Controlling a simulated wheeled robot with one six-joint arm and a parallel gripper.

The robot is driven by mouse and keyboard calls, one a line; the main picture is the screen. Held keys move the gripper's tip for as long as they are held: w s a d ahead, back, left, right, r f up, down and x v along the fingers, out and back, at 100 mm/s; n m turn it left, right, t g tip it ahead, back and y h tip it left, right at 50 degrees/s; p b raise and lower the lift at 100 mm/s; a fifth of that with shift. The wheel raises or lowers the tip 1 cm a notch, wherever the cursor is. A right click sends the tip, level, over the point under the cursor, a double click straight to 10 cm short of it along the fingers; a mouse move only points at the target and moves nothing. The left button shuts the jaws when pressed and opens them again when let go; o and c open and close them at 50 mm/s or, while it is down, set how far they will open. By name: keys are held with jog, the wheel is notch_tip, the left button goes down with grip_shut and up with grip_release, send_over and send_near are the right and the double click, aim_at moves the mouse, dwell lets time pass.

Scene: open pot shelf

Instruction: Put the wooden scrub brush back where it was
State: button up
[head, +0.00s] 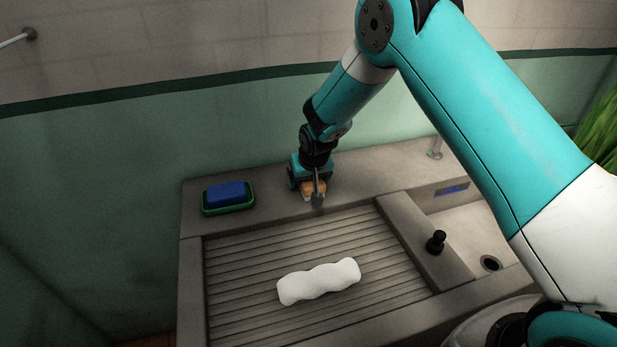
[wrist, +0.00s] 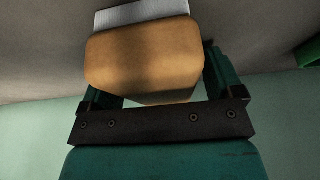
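The wooden scrub brush (head: 308,195) is a small orange-brown block at my gripper (head: 314,190), over the back ledge of the sink unit. In the wrist view the wooden scrub brush (wrist: 150,55) sits between the two fingers of my gripper (wrist: 165,85), with its pale bristle side (wrist: 140,14) pointing away from the palm. The fingers lie close against both sides of the block and look shut on it. Whether the bristles touch the ledge is hard to tell.
A blue sponge (head: 226,194) sits in a green tray (head: 230,209) on the ledge, left of my gripper. A white rolled cloth (head: 319,281) lies on the ribbed drainboard (head: 240,265). A black knob (head: 436,241) and the basin (head: 480,228) are to the right.

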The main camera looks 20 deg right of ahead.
jog(key=shift+r, duration=0.25)
jog(key=b+v, duration=0.1)
jog(key=v, duration=1)
jog(key=shift+r, duration=0.15)
jog(key=s+a+r+n+g+y, duration=0.1)
jog(key=s+r, duration=0.3)
jog(key=s, duration=0.7)
jog(key=s+a+r+n+g+y, duration=0.1)
jog(key=s+a+r+n+g, duration=0.1)
jog(key=s, duration=0.9)
jog(key=s+a+r+n+g+y, duration=0.1)
jog(key=s+r+n+y, duration=0.1)
jog(key=s+r+n, duration=0.2)
jog(key=s+r, duration=0.3)
jog(key=s, duration=0.4)
jog(key=shift+s+a+g, duration=0.2)
jog(key=shift+s+g, duration=0.1)
jog(key=shift+g, duration=0.1)
